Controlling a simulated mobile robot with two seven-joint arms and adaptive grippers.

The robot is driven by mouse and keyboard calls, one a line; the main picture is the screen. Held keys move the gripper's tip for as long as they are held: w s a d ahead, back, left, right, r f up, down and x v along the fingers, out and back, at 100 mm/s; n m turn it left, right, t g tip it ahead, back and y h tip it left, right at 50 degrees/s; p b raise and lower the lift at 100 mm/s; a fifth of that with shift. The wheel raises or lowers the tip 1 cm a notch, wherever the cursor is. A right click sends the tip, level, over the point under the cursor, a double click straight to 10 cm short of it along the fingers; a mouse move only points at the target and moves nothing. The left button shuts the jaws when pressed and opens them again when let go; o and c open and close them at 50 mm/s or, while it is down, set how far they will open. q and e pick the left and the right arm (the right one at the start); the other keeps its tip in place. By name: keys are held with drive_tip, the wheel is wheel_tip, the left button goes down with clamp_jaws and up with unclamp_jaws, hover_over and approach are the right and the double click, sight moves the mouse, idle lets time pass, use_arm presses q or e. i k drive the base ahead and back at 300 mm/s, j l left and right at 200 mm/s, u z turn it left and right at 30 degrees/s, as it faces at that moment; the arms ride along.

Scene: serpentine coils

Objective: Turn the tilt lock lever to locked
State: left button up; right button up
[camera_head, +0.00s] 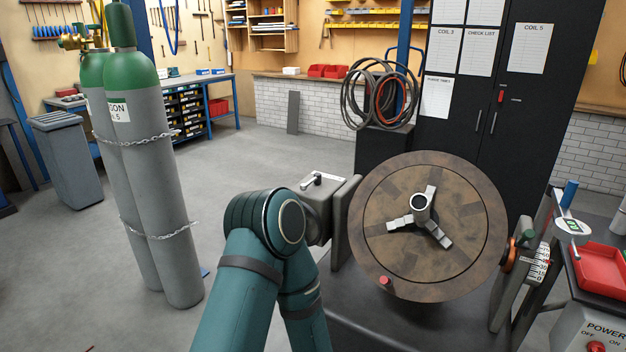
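A round brown positioner table (400,240) with a three-jaw chuck (420,204) is tilted towards me between two grey side supports. A small lever with a pale handle and dark tip (312,181) lies on the grey block (320,208) at its left support. On the right side are an orange-and-black hub (514,254), a white graduated scale (538,268) and an upright blue handle (569,193). No readable label shows which is the tilt lock lever. One teal arm of mine is bent in front of the left block. Neither gripper shows.
Two grey gas cylinders (150,190) with green tops stand chained at left. A red tray (602,270) and a power box (592,335) are at right. Black cabinets (525,110) and a cable coil (378,95) stand behind. Floor between the cylinders and the positioner is open.

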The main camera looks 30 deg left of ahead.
sight(317, 179)
drive_tip(key=i+j+z, duration=0.1)
drive_tip(key=j, duration=0.35)
drive_tip(key=i+j+z, duration=0.1)
drive_tip(key=j, duration=0.3)
drive_tip(key=i+j, duration=0.15)
drive_tip(key=j, duration=0.3)
drive_tip(key=z, duration=0.05)
